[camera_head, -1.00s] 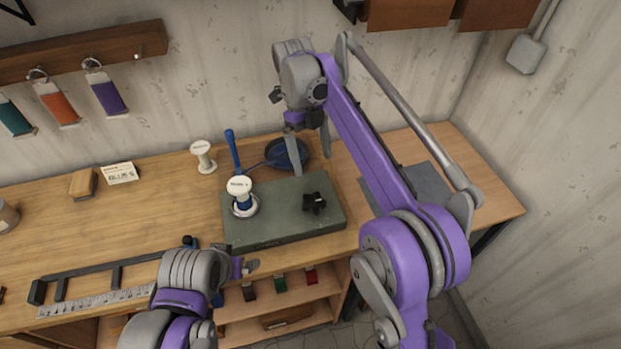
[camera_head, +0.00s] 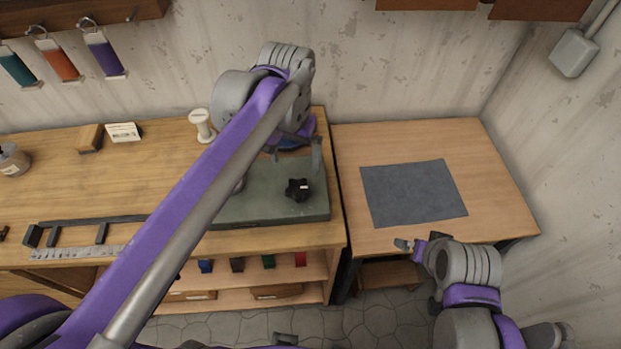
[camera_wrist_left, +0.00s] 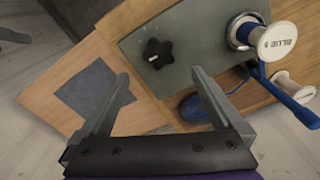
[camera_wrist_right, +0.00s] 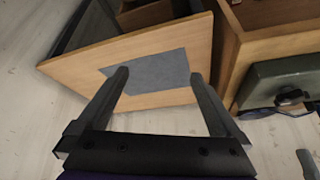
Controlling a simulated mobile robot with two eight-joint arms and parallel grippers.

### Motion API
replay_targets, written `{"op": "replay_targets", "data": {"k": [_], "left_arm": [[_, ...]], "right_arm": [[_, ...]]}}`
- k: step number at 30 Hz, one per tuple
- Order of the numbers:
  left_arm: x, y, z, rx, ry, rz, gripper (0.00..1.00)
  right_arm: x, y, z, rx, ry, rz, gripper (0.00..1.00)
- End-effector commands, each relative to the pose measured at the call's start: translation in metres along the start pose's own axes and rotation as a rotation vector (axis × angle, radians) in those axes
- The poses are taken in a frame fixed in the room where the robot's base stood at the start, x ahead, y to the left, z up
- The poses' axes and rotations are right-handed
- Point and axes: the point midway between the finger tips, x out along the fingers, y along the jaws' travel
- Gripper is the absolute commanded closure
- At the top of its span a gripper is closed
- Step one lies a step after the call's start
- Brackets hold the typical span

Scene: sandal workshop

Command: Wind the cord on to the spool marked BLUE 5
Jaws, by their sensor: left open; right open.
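The spool marked BLUE 5 (camera_wrist_left: 275,42) sits at the edge of the green-grey winder board (camera_wrist_left: 185,35) in the left wrist view. Some blue shows beneath its white top flange. In the head view my left arm mostly hides it. A blue cord coil or dish (camera_wrist_left: 196,107) lies beside the board, partly behind a left finger. A blue handle (camera_wrist_left: 290,97) stands nearby. My left gripper (camera_head: 297,155) is open and empty above the board's back edge, by the blue coil. My right gripper (camera_head: 411,247) is open and empty at the right table's front edge.
A black star knob (camera_head: 298,189) sits on the board. A grey mat (camera_head: 412,192) lies on the right table (camera_head: 500,190), otherwise clear.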

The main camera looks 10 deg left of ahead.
Motion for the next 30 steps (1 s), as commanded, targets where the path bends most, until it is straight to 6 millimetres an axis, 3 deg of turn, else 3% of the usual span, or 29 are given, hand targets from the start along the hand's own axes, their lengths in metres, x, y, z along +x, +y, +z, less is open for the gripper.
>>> {"op": "replay_targets", "data": {"k": [3,8,21,30], "left_arm": [[-0.002,0.002,-0.004,0.006,-0.017,0.0,0.0],[0.009,0.003,-0.004,0.006,-0.021,0.0,0.0],[0.087,0.002,-0.003,0.006,-0.021,0.0,0.0],[0.106,0.002,-0.002,0.006,-0.02,0.0,0.0]], "right_arm": [[0.005,0.005,0.014,-0.082,0.029,0.003,0.0],[0.006,0.006,0.016,-0.109,0.036,0.004,0.0],[0.01,0.006,0.021,-0.106,0.028,0.004,0.0],[0.011,0.006,0.022,-0.106,0.027,0.004,0.0]]}}
